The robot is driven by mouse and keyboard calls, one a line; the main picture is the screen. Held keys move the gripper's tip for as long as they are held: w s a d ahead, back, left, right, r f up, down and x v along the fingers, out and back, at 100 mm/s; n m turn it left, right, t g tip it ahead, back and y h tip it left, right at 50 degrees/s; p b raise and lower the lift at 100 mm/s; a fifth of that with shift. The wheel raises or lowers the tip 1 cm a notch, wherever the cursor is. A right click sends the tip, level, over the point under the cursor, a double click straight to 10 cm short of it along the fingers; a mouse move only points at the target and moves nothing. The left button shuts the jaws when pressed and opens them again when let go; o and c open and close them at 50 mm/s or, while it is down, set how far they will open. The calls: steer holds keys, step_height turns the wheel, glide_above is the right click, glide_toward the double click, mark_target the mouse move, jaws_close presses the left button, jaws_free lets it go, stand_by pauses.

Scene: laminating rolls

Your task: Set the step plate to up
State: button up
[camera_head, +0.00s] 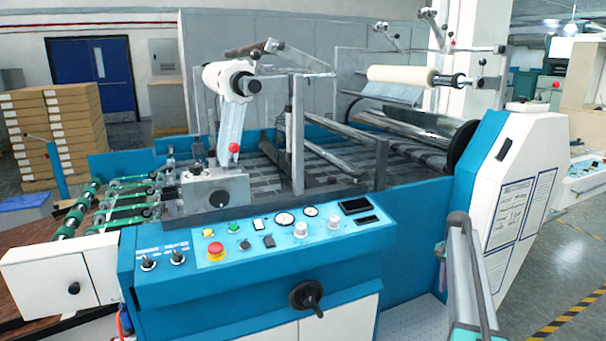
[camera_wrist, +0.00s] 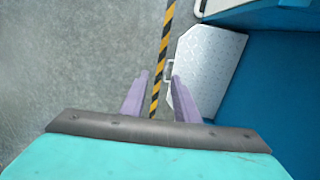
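The step plate (camera_wrist: 212,62) is a silver, tread-patterned panel beside the blue machine base in the wrist view. It appears to lie flat, low near the floor, with a small handle (camera_wrist: 170,70) on its left edge. Part of its patterned surface also shows at the bottom of the head view (camera_head: 412,318). My gripper (camera_wrist: 160,76) has two purple fingers spread apart with nothing between them. It is above the plate's left edge, and the right finger overlaps that edge in the picture. I cannot tell the height gap.
The blue laminating machine (camera_head: 410,215) with its control panel (camera_head: 280,228) and black handwheel (camera_head: 306,296) stands close by. A white end housing (camera_head: 520,190) rises at the right. Yellow-black floor tape (camera_wrist: 163,60) runs past the plate; the grey floor (camera_wrist: 75,60) to the left is clear.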

steer(key=s+a+f+n+g+p, duration=0.15)
steer(key=s+a+f, duration=0.25)
steer(key=a+f, duration=0.8)
steer(key=s+a+f+n+g+p, duration=0.2)
steer(key=s+a+f, duration=0.7)
steer(key=s+f, duration=0.4)
steer(key=s+a+f+n, duration=0.2)
steer(key=s+a+n, duration=0.1)
steer(key=s, duration=0.8)
steer(key=s+a+f+n+p, duration=0.1)
steer(key=s+a+f+n, duration=0.2)
steer(key=s, duration=0.9)
steer(key=s+a+f+n, duration=0.2)
steer(key=s+a, duration=0.4)
steer(key=s, duration=0.6)
steer(key=shift+s+f+n+g+p, duration=0.3)
steer(key=shift+f+n+g, duration=0.15)
steer(key=shift+n, duration=0.4)
steer(key=shift+d, duration=0.1)
